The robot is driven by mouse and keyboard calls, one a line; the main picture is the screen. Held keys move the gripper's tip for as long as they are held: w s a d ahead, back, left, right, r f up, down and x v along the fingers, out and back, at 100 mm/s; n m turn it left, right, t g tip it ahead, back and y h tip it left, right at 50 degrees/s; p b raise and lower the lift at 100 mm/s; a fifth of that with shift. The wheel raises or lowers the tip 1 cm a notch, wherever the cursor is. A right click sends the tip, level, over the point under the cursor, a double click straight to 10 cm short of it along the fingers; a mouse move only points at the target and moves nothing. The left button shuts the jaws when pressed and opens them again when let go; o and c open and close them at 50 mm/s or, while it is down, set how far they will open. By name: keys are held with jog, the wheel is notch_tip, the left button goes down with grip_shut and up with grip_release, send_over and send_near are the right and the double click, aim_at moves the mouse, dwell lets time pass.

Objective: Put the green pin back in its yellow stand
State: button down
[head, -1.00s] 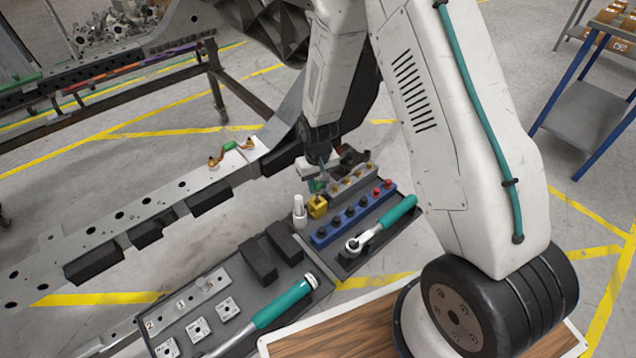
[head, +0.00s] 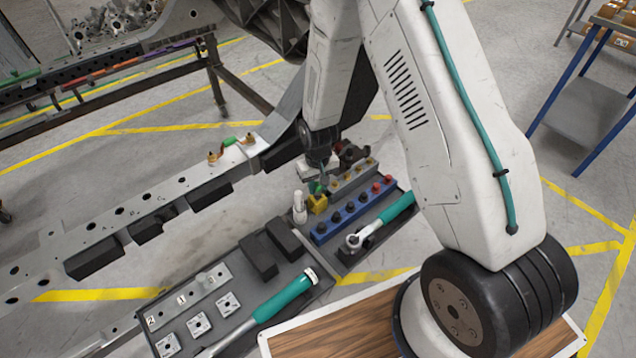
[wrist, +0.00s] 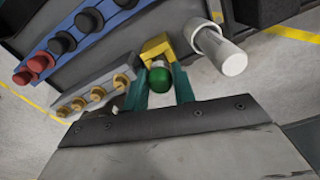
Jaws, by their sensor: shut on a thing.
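The green pin (wrist: 160,81) shows its round green head between the two teal fingers of my gripper (wrist: 160,88) in the wrist view. My gripper is shut on it. The yellow stand (wrist: 157,46) is right beyond the pin, partly covered by it. In the head view, the yellow stand (head: 317,205) is on the dark tray, with my gripper (head: 318,187) just above it and a little green of the pin showing. The pin's lower end is hidden, so I cannot tell whether it is inside the stand.
A white bottle-shaped piece (head: 299,209) stands close left of the stand; it is also near in the wrist view (wrist: 222,52). A blue rack (head: 350,211) of black and red knobs and a grey rack (head: 352,179) with brass pieces are to the right. A teal-handled ratchet (head: 382,222) lies in front.

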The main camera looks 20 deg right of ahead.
jog(key=shift+f, duration=1.05)
jog(key=c, duration=1.1)
grip_release()
jog(key=shift+c, duration=0.5)
jog(key=shift+r, duration=3.5)
